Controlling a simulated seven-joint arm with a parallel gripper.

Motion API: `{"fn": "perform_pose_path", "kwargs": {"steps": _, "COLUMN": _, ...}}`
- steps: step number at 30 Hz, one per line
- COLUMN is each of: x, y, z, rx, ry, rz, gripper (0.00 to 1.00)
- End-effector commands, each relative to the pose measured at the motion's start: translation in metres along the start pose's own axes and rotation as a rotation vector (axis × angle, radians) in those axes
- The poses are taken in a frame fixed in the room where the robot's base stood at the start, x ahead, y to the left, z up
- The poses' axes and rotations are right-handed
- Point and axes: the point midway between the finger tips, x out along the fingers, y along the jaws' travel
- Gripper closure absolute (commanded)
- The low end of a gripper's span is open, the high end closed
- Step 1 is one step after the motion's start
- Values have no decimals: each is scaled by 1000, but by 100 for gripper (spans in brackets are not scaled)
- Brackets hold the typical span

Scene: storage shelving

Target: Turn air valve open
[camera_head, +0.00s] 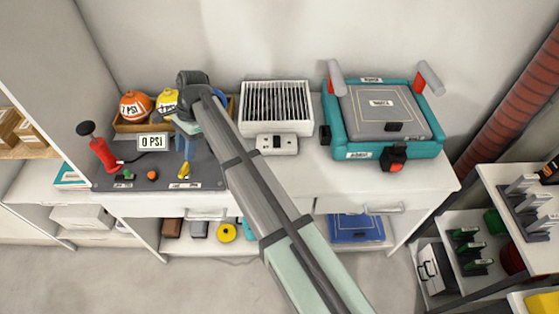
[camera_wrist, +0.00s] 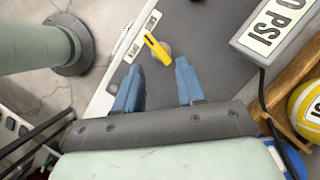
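The air valve is a small yellow lever handle (camera_head: 184,171) on the dark grey panel (camera_head: 205,174), near its front edge. It shows closely in the wrist view (camera_wrist: 157,47), lying slantwise on a round grey base beside a white label strip. My gripper (camera_head: 185,156) is above the panel with its blue fingers pointing down at the valve. In the wrist view my gripper (camera_wrist: 158,66) is open and empty. The handle lies just beyond the gap between the fingertips, apart from both fingers.
A 0 PSI display (camera_head: 152,142) stands left of the gripper. A red pump (camera_head: 103,154) is at the panel's left. Orange (camera_head: 135,106) and yellow (camera_head: 167,101) balls sit in a wooden tray behind. A white grille box (camera_head: 276,108) and teal machine (camera_head: 382,118) stand right.

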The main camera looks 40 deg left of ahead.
Motion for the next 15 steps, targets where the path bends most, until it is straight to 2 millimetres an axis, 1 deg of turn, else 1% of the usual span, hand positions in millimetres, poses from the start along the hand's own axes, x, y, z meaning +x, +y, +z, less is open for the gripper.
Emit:
{"fn": "perform_pose_path", "kwargs": {"steps": 1, "x": -9, "y": -1, "z": 0, "rx": 0, "ry": 0, "rz": -2, "gripper": 61}}
{"fn": "perform_pose_path", "kwargs": {"steps": 15, "x": -85, "y": -1, "z": 0, "rx": -1, "ry": 0, "rz": -1, "gripper": 61}}
